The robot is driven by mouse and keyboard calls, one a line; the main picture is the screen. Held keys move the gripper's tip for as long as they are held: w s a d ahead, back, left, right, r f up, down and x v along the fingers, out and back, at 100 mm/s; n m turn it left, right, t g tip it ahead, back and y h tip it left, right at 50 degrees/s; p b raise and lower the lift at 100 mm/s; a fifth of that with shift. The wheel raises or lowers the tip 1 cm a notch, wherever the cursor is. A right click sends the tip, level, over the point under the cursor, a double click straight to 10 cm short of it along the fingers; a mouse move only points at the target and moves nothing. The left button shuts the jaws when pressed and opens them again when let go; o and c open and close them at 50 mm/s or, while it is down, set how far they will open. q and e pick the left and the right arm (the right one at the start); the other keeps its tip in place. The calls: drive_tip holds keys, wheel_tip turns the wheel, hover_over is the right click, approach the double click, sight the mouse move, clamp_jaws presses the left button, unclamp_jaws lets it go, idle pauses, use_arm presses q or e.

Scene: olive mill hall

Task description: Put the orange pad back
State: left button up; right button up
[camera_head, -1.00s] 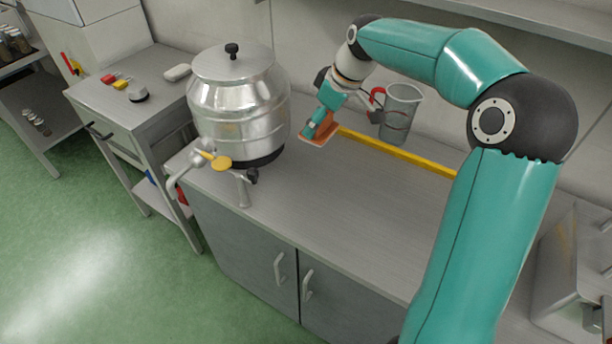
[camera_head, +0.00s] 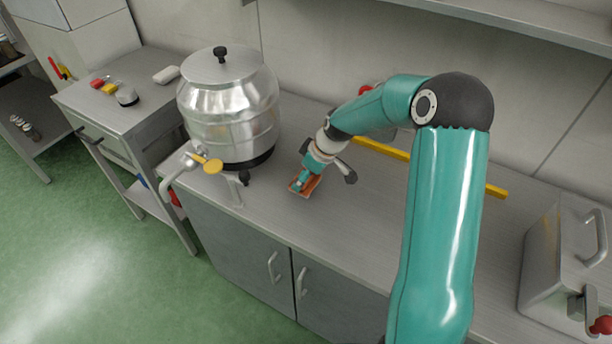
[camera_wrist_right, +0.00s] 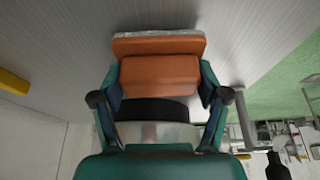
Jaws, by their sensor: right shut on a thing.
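The orange pad (camera_head: 313,187) is at my right gripper (camera_head: 305,180) in the head view, over the steel counter just right of the drum. The right wrist view shows the pad (camera_wrist_right: 160,45) as an orange slab with a pale layer on its far face and a raised orange block. My right gripper (camera_wrist_right: 160,76) is shut on that block, one teal finger on each side. Whether the pad touches the counter I cannot tell. My left gripper is not in view.
A steel drum (camera_head: 229,110) with a yellow-handled tap stands left on the counter (camera_head: 270,205). A yellow bar (camera_head: 396,153) lies along the back. A red-handled jug is mostly hidden behind my arm. A steel box (camera_head: 555,262) is at right; a side table (camera_head: 90,110) holds small items.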

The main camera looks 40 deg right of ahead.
drive_tip(key=shift+f, duration=0.45)
drive_tip(key=shift+f, duration=0.1)
drive_tip(key=o, duration=1)
drive_tip(key=shift+r, duration=0.2)
drive_tip(key=b+v, duration=0.1)
drive_tip(key=v, duration=1.1)
drive_tip(key=shift+b, duration=0.3)
drive_tip(key=shift+f, duration=0.1)
